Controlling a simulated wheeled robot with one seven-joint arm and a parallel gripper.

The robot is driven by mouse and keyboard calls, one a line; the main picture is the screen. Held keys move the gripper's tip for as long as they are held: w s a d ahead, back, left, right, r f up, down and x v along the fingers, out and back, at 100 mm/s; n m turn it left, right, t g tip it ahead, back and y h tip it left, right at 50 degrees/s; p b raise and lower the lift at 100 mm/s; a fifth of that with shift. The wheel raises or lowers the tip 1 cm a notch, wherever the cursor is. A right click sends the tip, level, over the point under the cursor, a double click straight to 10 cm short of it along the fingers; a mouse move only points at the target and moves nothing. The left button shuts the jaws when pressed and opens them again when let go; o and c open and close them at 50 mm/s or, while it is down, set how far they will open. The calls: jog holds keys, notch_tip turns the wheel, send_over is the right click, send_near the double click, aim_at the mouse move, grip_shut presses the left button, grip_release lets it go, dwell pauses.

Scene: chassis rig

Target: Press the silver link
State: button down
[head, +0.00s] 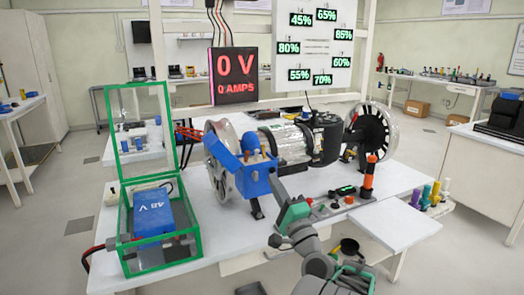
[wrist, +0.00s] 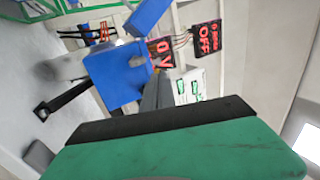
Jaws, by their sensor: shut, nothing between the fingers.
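I cannot tell for sure which part is the silver link. A silvery metal cylinder (head: 288,146) lies in the middle of the rig on the table, between the blue housing (head: 255,176) and a black motor-like part (head: 325,138). My gripper (head: 273,181) is shut and empty, in front of the blue housing's right side in the head view. In the wrist view, my gripper (wrist: 160,74) points past the blue housing (wrist: 118,75); a gap or contact cannot be told. No silver link shows clearly in the wrist view.
A green-framed box (head: 122,235) with its lid up holds a blue 48 V battery (head: 153,212) at left. An orange-topped post (head: 368,178) and small controls stand right of my gripper. A red display (head: 234,76) reads 0 V.

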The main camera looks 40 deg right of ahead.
aim_at(258, 151)
jog(key=p+x, duration=0.2)
jog(key=x, duration=0.7)
jog(key=shift+w+p, duration=0.1)
jog(key=shift+p, duration=0.2)
jog(key=shift+d+r, duration=0.1)
